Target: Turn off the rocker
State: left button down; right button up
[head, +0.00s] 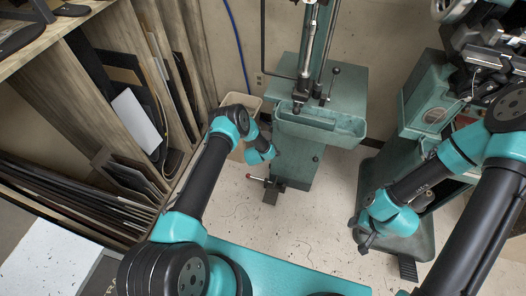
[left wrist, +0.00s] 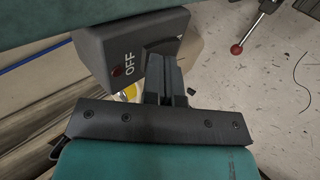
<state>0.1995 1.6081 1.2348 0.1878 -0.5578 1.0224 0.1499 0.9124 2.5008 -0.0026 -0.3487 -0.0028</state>
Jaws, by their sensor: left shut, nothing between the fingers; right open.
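The rocker (left wrist: 118,55) is a dark grey block marked OFF with a red dot, at the upper left of the left wrist view. My left gripper (left wrist: 163,60) is shut and empty, its fingertips at the right end of the rocker. I cannot tell if they touch it. In the head view my left wrist is beside the stitcher's teal pedestal (head: 312,160), and the rocker and left fingertips cannot be made out there. My right gripper (head: 364,238) is open and empty, low over the floor at the right, away from the rocker.
A lever with a red ball (left wrist: 237,49) and a dark pedal (head: 271,194) are low by the pedestal. A teal tray (head: 350,131) juts out above. A bin (head: 243,150) stands behind my left arm. Another teal machine (head: 430,95) is at the right. Open floor lies between the machines.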

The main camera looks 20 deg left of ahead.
pick_arm(q)
jog(key=shift+r, duration=0.65)
jog(key=shift+s, duration=0.1)
jog(key=v, duration=1.3)
jog(key=shift+f, duration=0.1)
jog(key=s+r+m+g+h, duration=0.1)
jog(key=s+r+m+g, duration=0.1)
jog(key=s+r+m, duration=0.3)
jog(key=s+d+r+m+g+h, duration=0.1)
jog(key=s+r+m+g, duration=0.2)
jog(key=s, duration=1)
jog(key=s+r+m+g+h, duration=0.1)
jog(key=s+r+m+g, duration=0.2)
jog(key=s+r+m, duration=0.4)
jog(key=s+m, duration=0.1)
jog(key=s, duration=0.2)
jog(key=shift+d+h, duration=0.25)
jog(key=shift+h, duration=0.15)
